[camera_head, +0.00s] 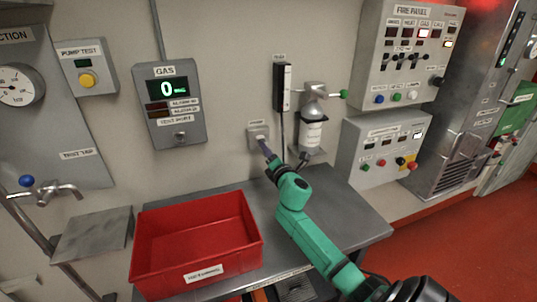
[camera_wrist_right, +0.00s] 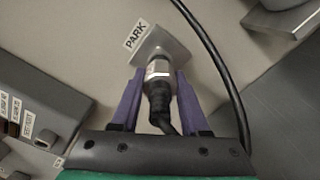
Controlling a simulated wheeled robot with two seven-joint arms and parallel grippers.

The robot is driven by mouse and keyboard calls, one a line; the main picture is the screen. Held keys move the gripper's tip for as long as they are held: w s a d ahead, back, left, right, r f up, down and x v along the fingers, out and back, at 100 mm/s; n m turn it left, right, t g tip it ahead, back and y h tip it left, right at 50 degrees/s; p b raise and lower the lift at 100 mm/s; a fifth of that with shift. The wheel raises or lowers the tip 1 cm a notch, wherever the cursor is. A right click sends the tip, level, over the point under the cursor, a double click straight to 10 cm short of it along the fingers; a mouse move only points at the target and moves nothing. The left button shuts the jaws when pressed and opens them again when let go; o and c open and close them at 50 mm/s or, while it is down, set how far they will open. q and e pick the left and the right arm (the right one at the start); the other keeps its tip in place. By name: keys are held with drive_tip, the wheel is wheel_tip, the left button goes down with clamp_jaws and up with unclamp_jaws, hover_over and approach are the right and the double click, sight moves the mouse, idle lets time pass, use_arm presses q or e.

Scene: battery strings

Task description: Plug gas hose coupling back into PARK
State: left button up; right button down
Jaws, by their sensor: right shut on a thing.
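The hose coupling (camera_wrist_right: 158,75) is a silver metal piece with a black hose end. My right gripper (camera_wrist_right: 152,84) has its two purple fingers on either side of it and is shut on it. The coupling's front end is at the grey PARK block (camera_wrist_right: 172,46) on the wall; I cannot tell how deep it sits. In the head view the PARK block (camera_head: 257,132) is above the bench, and my right gripper (camera_head: 265,150) reaches up to it. The coupling is mostly hidden there. My left gripper is not in view.
A grey GAS panel (camera_head: 170,104) reading 0 hangs to the left. A gas bottle with a regulator (camera_head: 312,125) stands close to the right of PARK. A red bin (camera_head: 197,240) is on the metal bench (camera_head: 345,208). A black hose (camera_wrist_right: 222,62) passes right of the fingers.

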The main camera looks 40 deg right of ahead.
drive_tip(key=shift+b+x, duration=0.3)
drive_tip(key=shift+x, duration=0.6)
drive_tip(key=shift+c, duration=1.6)
unclamp_jaws()
drive_tip(key=shift+s, duration=0.1)
drive_tip(key=shift+s+a, duration=0.1)
drive_tip(key=shift+s, duration=0.05)
drive_tip(key=b+v, duration=0.1)
drive_tip(key=v, duration=1.3)
drive_tip(key=shift+b, duration=0.3)
drive_tip(key=shift+s+a, duration=0.1)
drive_tip(key=shift+a, duration=0.05)
